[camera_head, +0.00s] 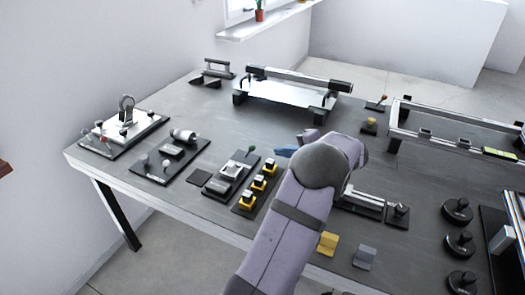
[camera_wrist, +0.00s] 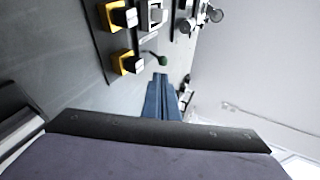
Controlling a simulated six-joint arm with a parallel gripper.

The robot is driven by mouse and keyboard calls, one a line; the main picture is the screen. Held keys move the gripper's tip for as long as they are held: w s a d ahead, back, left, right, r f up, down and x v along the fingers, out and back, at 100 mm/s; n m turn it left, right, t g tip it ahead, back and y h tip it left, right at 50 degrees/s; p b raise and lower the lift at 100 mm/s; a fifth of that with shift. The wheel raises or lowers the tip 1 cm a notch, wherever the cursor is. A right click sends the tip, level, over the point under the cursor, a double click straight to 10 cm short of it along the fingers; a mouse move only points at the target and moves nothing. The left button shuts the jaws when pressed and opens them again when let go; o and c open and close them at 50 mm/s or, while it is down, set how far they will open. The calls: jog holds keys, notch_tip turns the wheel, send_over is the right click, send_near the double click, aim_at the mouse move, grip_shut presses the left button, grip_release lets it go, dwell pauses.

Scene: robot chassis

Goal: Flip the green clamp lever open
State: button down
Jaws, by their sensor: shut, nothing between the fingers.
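The clamp (camera_head: 229,171) is a silver toggle fixture on a dark base plate near the front left of the table. Its green knob (camera_head: 251,149) stands at the end of a thin lever, at the back right of the clamp. In the wrist view the green knob (camera_wrist: 162,59) is just beyond my fingertips. My gripper (camera_wrist: 161,77) is shut and empty, its blue fingers together. In the head view my gripper (camera_head: 279,152) is a little right of the knob, with a small gap showing. My arm hides part of the gripper there.
Yellow blocks with pale tops (camera_head: 264,176) stand in a row right of the clamp, close to my arm; they also show in the wrist view (camera_wrist: 117,17). A fixture with a silver cylinder (camera_head: 184,136) stands left of the clamp. The table behind the clamp is clear.

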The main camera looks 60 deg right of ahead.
aim_at(254, 148)
jog(key=shift+w, duration=0.1)
jog(key=shift+p+x, duration=1.1)
jog(key=shift+x, duration=3.85)
jog(key=shift+w+r, duration=0.1)
jog(key=shift+r, duration=0.05)
jog(key=shift+w+r+g+p, duration=0.15)
jog(key=shift+g+p, duration=0.15)
jog(key=shift+p, duration=0.05)
jog(key=shift+w+r+g, duration=0.15)
jog(key=shift+g, duration=0.15)
jog(key=w+g+p, duration=0.1)
jog(key=g+p, duration=0.1)
jog(key=p, duration=0.2)
jog(key=w+r+g+p, duration=0.1)
jog(key=w+g+p, duration=0.1)
jog(key=p, duration=0.2)
jog(key=w+r+n+g+p, duration=0.1)
jog(key=w+g+p, duration=0.1)
jog(key=p, duration=0.2)
jog(key=shift+w+r+y, duration=0.1)
jog(key=shift+r+y, duration=0.1)
jog(key=shift+y, duration=0.2)
jog(key=shift+r+p, duration=0.15)
jog(key=shift+p, duration=0.2)
